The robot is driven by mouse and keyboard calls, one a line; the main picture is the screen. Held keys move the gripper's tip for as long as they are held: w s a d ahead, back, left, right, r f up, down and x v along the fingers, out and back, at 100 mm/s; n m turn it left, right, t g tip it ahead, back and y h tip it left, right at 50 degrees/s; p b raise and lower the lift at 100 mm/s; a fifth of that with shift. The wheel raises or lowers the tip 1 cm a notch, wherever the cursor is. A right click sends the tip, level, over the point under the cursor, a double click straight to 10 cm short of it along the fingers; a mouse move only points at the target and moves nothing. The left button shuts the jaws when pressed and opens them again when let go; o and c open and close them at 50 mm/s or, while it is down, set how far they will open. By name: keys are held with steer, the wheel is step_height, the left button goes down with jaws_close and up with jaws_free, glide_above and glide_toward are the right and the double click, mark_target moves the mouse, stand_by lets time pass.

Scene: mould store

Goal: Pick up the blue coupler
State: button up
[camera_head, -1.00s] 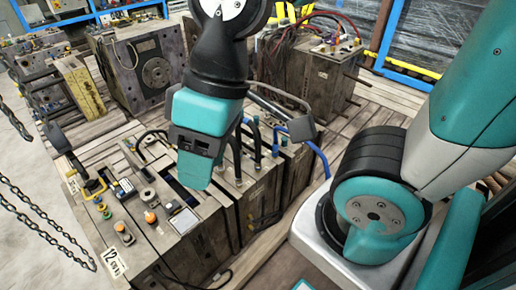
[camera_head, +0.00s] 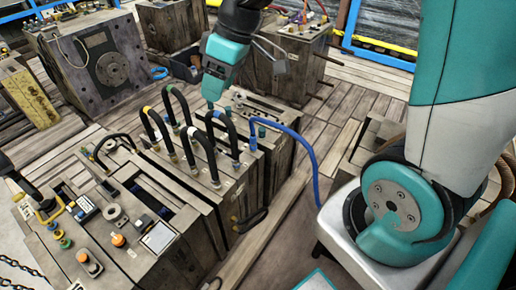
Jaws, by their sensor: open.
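Several blue fittings stand on the top of the mould block below my gripper. One blue coupler-like fitting (camera_head: 253,144) sits upright near the right end of the row of black hoses, and a blue hose (camera_head: 300,146) runs from close beside it down to the right. I cannot tell which of these is the blue coupler. My gripper (camera_head: 229,74) hangs above and behind the hoses, clear of the fittings.
The looped black hoses rise in front of my gripper. The front mould block (camera_head: 190,215) carries orange, green and yellow fittings. A large mould (camera_head: 84,83) stands at the back left, and another (camera_head: 295,68) at the back right. Bare planks (camera_head: 350,100) lie to the right.

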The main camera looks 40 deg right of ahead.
steer(key=w+d+f+b, duration=0.3)
steer(key=w+d+f, duration=0.6)
steer(key=d+f, duration=0.25)
steer(key=n+t+b, duration=0.1)
steer(key=t+b, duration=0.1)
steer(key=b, duration=0.1)
glide_toward(254, 133)
steer(key=shift+h, duration=0.5)
steer(key=x, duration=0.3)
steer(key=a+p+x, duration=0.1)
steer(key=x, duration=0.2)
steer(key=shift+a, duration=0.1)
steer(key=shift+x, duration=3.2)
steer(key=shift+w, duration=0.1)
jaws_close()
